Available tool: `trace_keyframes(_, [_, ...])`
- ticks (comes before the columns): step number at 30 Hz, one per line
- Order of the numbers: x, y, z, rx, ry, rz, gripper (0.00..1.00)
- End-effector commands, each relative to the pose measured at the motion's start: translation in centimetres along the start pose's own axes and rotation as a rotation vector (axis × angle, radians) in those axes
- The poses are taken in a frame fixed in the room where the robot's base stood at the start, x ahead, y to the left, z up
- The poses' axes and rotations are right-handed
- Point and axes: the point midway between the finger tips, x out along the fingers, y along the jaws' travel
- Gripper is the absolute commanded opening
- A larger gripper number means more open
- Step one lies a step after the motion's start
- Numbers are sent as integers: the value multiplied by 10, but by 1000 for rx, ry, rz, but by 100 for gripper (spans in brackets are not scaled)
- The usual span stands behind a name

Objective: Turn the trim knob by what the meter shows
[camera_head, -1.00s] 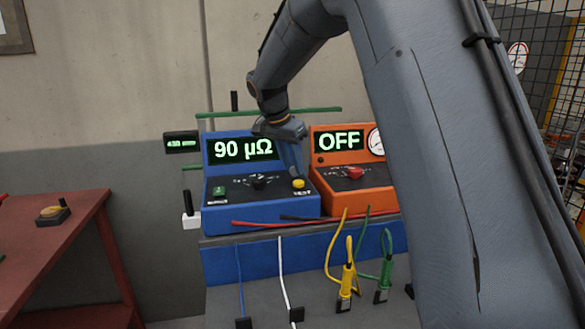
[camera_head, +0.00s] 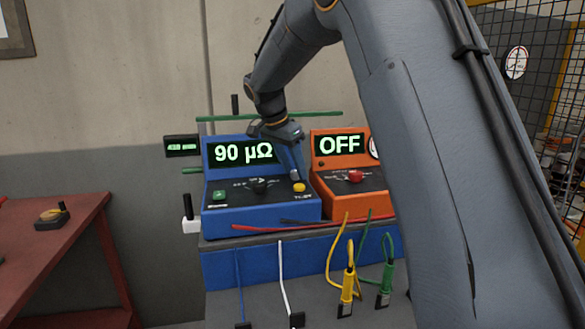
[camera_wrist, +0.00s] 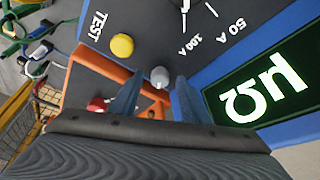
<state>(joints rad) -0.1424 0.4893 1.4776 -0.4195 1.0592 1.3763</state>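My gripper (camera_head: 297,176) hangs over the panel's right part, just above the TEST button in the picture. In the wrist view its two blue-grey fingers (camera_wrist: 157,98) are apart. A small grey round knob (camera_wrist: 160,76) shows just beyond the gap between them; no label on it is readable. I cannot tell whether the fingers touch it. In the head view my gripper hides that spot.
The orange meter (camera_head: 330,184), reading OFF, stands close on the right. Red and black leads (camera_head: 320,224) lie along the bench front. Yellow (camera_head: 346,285) and green (camera_head: 385,285) clamps hang below. A red table (camera_head: 60,250) is at left.

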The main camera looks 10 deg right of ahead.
Motion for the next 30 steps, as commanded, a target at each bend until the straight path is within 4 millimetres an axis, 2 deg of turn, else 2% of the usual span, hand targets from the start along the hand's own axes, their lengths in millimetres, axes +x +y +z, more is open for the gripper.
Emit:
trace_keyframes(10, [-5, 0, 0, 0, 0, 0, 42])
trace_keyframes(21, [-61, -1, 0, 1, 1, -2, 42])
trace_keyframes(25, [-73, 0, 0, 0, 0, 0, 42])
trace_keyframes(30, [-78, 0, 0, 0, -1, 1, 42])
